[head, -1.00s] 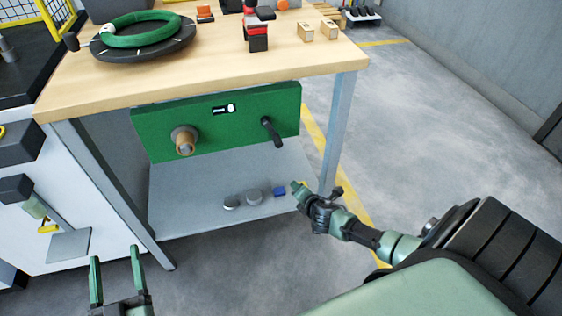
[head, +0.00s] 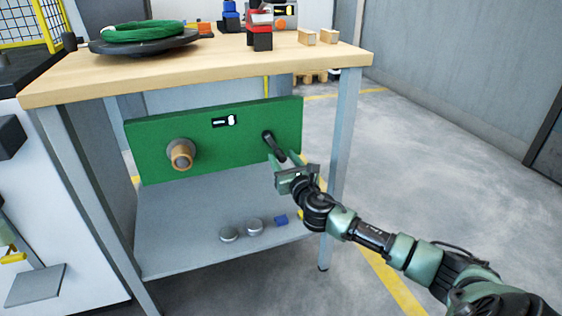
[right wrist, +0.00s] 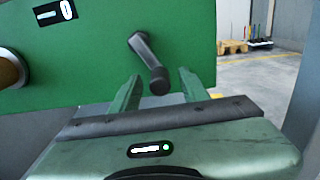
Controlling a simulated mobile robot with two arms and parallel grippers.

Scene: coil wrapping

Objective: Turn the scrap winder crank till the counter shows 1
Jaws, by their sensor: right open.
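The scrap winder's green panel (head: 210,165) hangs under the front of the wooden bench. Its black crank (head: 275,145) is at the right side of the panel, slanting down to the right. In the right wrist view the crank handle (right wrist: 150,62) points toward me. The counter (head: 225,121) is a small dark window; in the right wrist view the counter (right wrist: 55,12) shows 0. A brown spool (head: 181,155) sticks out at the panel's left. My right gripper (head: 279,160) is open just before the crank, its fingers on either side of the handle's end, not closed on it. My left gripper is out of view.
The wooden bench top (head: 190,70) overhangs the panel and carries a green coil (head: 143,31) on a dark turntable. A lower shelf (head: 185,215) holds two round metal pieces and a blue block. A bench leg (head: 342,150) stands right of the crank. Floor to the right is clear.

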